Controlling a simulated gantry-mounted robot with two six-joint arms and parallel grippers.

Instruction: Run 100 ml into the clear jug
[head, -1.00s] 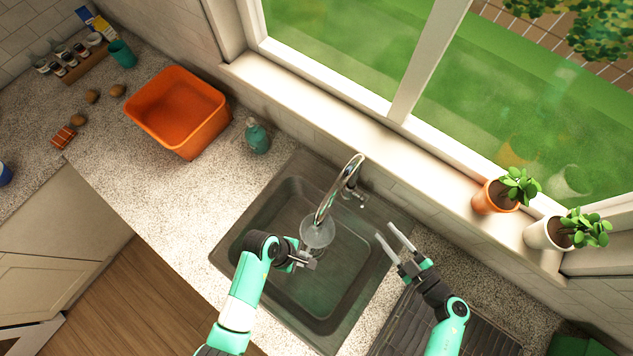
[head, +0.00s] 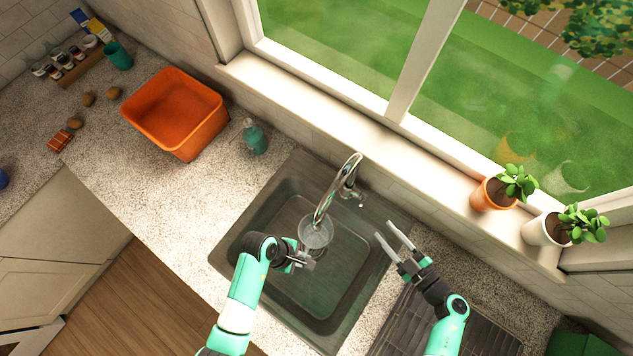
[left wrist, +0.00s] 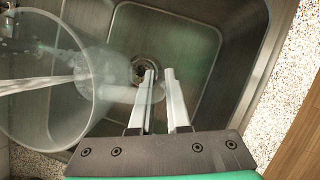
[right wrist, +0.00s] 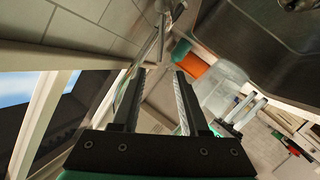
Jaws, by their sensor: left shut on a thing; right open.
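The clear jug (head: 316,232) is under the spout of the tap (head: 343,182), above the sink. My left gripper (head: 303,258) is shut on the jug's handle side. In the left wrist view, the jug (left wrist: 75,115) is beside the fingers (left wrist: 160,95), and a pale streak like running water (left wrist: 42,86) enters its mouth. The water level and any marks cannot be read. My right gripper (head: 385,230) is open and empty, right of the tap and apart from its small side lever (head: 357,197). The jug also shows in the right wrist view (right wrist: 220,88).
The dark sink (head: 340,285) lies below the jug, with a ribbed drainboard (head: 400,330) at right. A soap bottle (head: 254,138) and an orange tub (head: 178,120) stand on the left counter. Potted plants (head: 495,193) stand on the windowsill behind.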

